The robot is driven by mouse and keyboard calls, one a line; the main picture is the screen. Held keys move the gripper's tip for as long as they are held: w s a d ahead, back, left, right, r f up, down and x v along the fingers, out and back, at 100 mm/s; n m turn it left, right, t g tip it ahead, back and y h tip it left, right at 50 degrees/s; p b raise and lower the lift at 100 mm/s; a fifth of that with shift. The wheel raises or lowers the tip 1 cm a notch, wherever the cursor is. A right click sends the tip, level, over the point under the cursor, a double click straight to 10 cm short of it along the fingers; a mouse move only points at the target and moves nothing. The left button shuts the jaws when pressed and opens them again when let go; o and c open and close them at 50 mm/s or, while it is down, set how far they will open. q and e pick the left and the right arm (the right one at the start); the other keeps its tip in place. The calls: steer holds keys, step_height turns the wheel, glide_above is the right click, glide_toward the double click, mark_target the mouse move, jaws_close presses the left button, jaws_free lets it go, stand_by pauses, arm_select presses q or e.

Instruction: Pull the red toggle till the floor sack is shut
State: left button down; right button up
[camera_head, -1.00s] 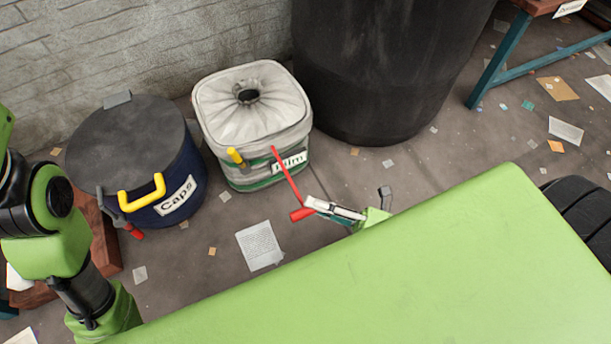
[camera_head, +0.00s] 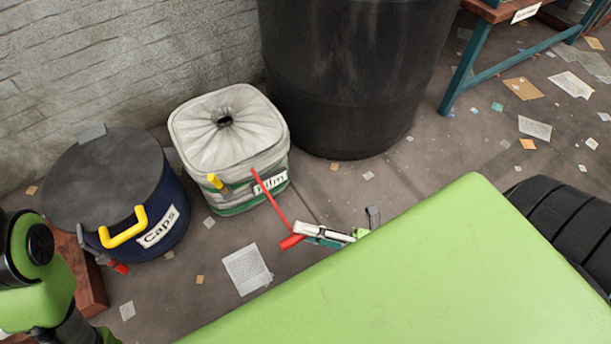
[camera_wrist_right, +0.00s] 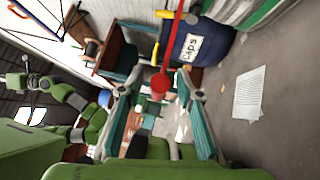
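The floor sack (camera_head: 235,155) is a pale, squarish bag with a green band and a label that seems to read "Film". Its gathered top has a small dark hole in the middle. A red cord (camera_head: 268,195) runs straight from its front rim to the red toggle (camera_head: 292,242). My right gripper (camera_head: 318,234) holds the toggle at its fingertips, low in front of the sack. In the right wrist view the toggle (camera_wrist_right: 160,83) sits between the fingers. My left arm shows at the left edge; I cannot make out its gripper.
A blue "Caps" bin (camera_head: 165,205) with a dark lid and yellow handle stands left of the sack. A large black barrel (camera_head: 350,80) stands behind right. Paper sheets (camera_head: 247,268) litter the floor.

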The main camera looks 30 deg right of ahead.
steer(key=v, duration=1.2)
steer(key=shift+r, duration=0.1)
